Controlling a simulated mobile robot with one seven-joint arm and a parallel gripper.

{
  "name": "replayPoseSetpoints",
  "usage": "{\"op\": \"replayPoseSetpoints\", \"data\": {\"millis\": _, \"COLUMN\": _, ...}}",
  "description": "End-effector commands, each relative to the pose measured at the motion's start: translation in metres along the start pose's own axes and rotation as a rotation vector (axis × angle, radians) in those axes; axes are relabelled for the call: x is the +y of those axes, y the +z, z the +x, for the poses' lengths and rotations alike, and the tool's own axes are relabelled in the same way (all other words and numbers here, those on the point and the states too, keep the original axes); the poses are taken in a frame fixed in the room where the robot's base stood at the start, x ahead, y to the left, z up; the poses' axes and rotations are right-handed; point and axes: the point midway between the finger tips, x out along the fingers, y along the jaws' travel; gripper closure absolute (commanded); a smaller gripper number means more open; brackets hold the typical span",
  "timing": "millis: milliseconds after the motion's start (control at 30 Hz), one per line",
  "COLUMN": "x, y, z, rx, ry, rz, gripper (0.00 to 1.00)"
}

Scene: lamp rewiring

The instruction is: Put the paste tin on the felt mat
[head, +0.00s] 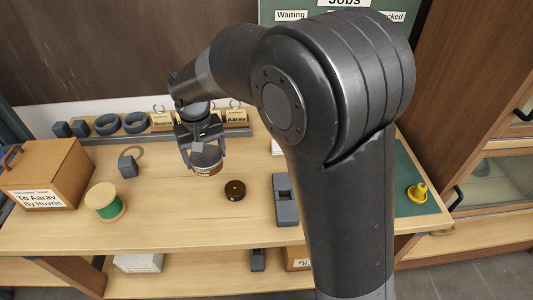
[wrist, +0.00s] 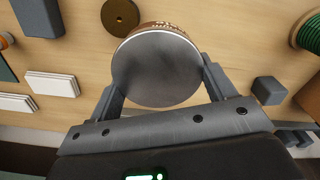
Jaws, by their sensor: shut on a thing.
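The paste tin (head: 207,163) is a round tin with a brown, lettered side. My gripper (head: 202,150) is shut on it, with one finger on each side, and it appears to be held above the wooden table. In the wrist view the tin's flat grey face (wrist: 157,72) fills the space between the fingers of my gripper (wrist: 160,82). A green surface that looks like the felt mat (head: 408,170) lies at the table's right end, to the right of my arm. My arm hides its left part.
A dark brown disc (head: 235,190) lies just right of the tin. A green spool (head: 105,201), grey padlock-like piece (head: 127,166) and wooden box (head: 46,174) stand left. A grey block (head: 285,200) is beside my arm. A yellow object (head: 418,192) stands on the green surface.

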Motion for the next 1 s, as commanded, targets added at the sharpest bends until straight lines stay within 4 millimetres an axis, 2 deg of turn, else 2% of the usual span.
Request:
{"op": "replayPoseSetpoints", "data": {"millis": 233, "x": 0.0, "y": 0.0, "z": -0.01, "rx": 0.002, "ry": -0.001, "rz": 0.0, "gripper": 0.51}}
{"op": "replayPoseSetpoints", "data": {"millis": 500, "x": 0.003, "y": 0.0, "z": -0.061, "rx": 0.002, "ry": 0.0, "rz": 0.006, "gripper": 0.51}}
{"op": "replayPoseSetpoints", "data": {"millis": 767, "x": 0.058, "y": -0.003, "z": -0.057, "rx": 0.0, "ry": 0.0, "rz": 0.124, "gripper": 0.51}}
{"op": "replayPoseSetpoints", "data": {"millis": 867, "x": 0.089, "y": -0.003, "z": -0.057, "rx": 0.0, "ry": 0.001, "rz": 0.189, "gripper": 0.51}}
{"op": "replayPoseSetpoints", "data": {"millis": 1000, "x": 0.144, "y": 0.004, "z": -0.057, "rx": 0.001, "ry": 0.001, "rz": 0.306, "gripper": 0.51}}
